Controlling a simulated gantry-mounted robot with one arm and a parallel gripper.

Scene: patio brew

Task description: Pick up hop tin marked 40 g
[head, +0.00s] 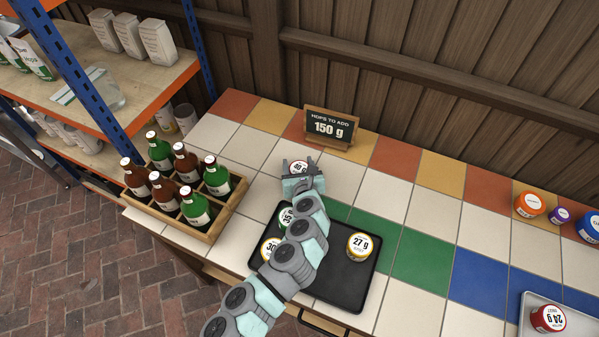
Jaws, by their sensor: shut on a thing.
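The hop tin with a white lid (298,167) is between the fingers of my gripper (297,172), just in front of the small sign. Its lid lettering looks like 40 g but is small and tilted. My gripper is shut on this tin, and its side is mostly hidden by the fingers. I cannot tell whether the tin touches the tiles or is lifted. My arm reaches over the black tray (335,292) and hides part of it.
The tray holds tins marked 27 g (359,246), 30 (270,249) and 35 (287,218), the last two partly behind my arm. A sign reading 150 g (330,128) stands behind the gripper. A bottle crate (226,215) is left. A 24 g tin (547,319) sits right.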

